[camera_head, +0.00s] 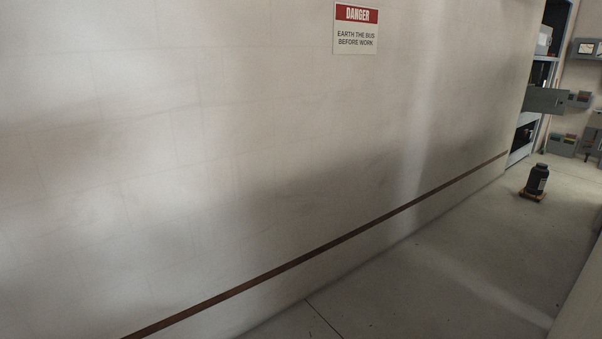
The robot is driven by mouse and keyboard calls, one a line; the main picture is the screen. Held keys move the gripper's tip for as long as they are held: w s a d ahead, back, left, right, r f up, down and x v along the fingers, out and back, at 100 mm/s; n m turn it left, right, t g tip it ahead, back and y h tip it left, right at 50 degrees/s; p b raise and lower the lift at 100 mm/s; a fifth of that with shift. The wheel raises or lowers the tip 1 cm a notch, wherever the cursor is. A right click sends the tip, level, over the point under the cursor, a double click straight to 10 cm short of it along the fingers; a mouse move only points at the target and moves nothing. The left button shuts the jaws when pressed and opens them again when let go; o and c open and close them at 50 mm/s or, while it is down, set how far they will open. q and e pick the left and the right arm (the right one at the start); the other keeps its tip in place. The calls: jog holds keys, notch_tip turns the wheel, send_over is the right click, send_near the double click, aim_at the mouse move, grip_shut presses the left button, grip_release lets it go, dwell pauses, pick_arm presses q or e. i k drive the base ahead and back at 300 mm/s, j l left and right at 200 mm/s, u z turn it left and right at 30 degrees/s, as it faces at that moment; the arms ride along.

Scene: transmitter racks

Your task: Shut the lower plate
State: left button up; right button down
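A grey-green plate (545,100) juts out from an open blue-grey rack (522,127) at the far right, beyond the end of the wall. It looks swung or folded outward from the rack. I cannot tell whether it is the lower plate. The rack's inside shows dark, and much of the rack is hidden by the wall. Neither of my grippers is in view.
A pale wall (230,130) with a danger sign (356,27) and a brown strip fills the left. A black canister (537,179) stands on a small base on the floor. Grey boxes (563,145) hang on the far wall. The floor (440,270) between is clear.

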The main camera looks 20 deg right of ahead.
aim_at(537, 99)
jog(key=k+l, duration=0.25)
jog(key=k, duration=0.15)
jog(key=k+l, duration=0.25)
jog(key=k, duration=0.2)
jog(key=k+l+u, duration=0.1)
jog(key=k+l, duration=0.15)
jog(key=k, duration=0.15)
jog(key=k+l, duration=0.2)
jog(key=k, duration=0.25)
jog(key=k+l+u, duration=0.1)
jog(key=k+l, duration=1.35)
jog(key=l, duration=0.2)
jog(key=k+l+u, duration=0.1)
jog(key=l, duration=0.2)
jog(key=k+l, duration=0.2)
jog(key=l, duration=0.15)
jog(key=k+l, duration=0.1)
jog(key=l, duration=0.2)
jog(key=k+l, duration=0.1)
jog(key=l, duration=0.2)
jog(key=k+l+u, duration=0.1)
jog(key=l, duration=0.7)
jog(key=k+l, duration=0.1)
jog(key=l, duration=0.4)
jog(key=l+u, duration=0.1)
jog(key=l, duration=0.9)
